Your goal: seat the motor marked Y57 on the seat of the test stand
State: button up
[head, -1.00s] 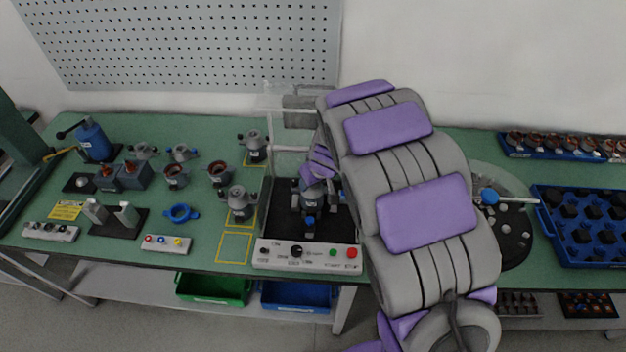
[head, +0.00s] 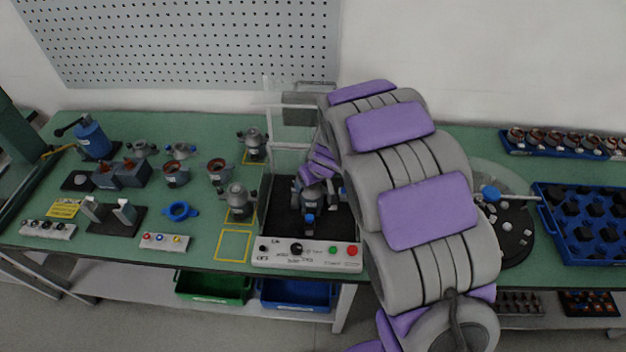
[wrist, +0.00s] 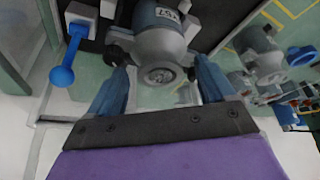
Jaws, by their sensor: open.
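A grey motor (wrist: 158,42) with a white label that seems to read Y57 fills the upper middle of the wrist view. In the head view the motor (head: 313,194) is upright inside the test stand (head: 330,254), above a blue-tipped part. Whether it sits fully on the seat is hidden. My gripper (wrist: 160,66) is open, its two blue fingers on either side of the motor's round end, with gaps visible. In the head view my gripper (head: 322,178) is just above the motor, partly hidden by my arm.
More motors (head: 239,200) stand left of the test stand, some on yellow-outlined squares. A blue ring (head: 181,211) and a button box (head: 165,242) lie farther left. The stand's clear guard panels (head: 291,160) rise close to my arm. A blue tray (head: 585,225) stands at the right.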

jog(key=p+v, duration=0.3)
jog(key=v, duration=1.4)
jog(key=shift+r, duration=0.1)
dwell(0.4)
jog(key=s+d+r+m+g, duration=0.1)
jog(key=s+d, duration=0.3)
jog(key=s, duration=0.7)
jog(key=s+d+r+m+g+h, duration=0.1)
jog(key=s+d+m+g, duration=0.1)
jog(key=s, duration=1)
jog(key=s+d+r+m+g+h, duration=0.1)
jog(key=s+d+m+g, duration=0.1)
jog(key=s+d, duration=0.4)
jog(key=s+m, duration=0.1)
jog(key=s, duration=0.4)
jog(key=shift+s+d+g, duration=0.15)
jog(key=shift+d+g, duration=0.15)
jog(key=shift+d, duration=0.1)
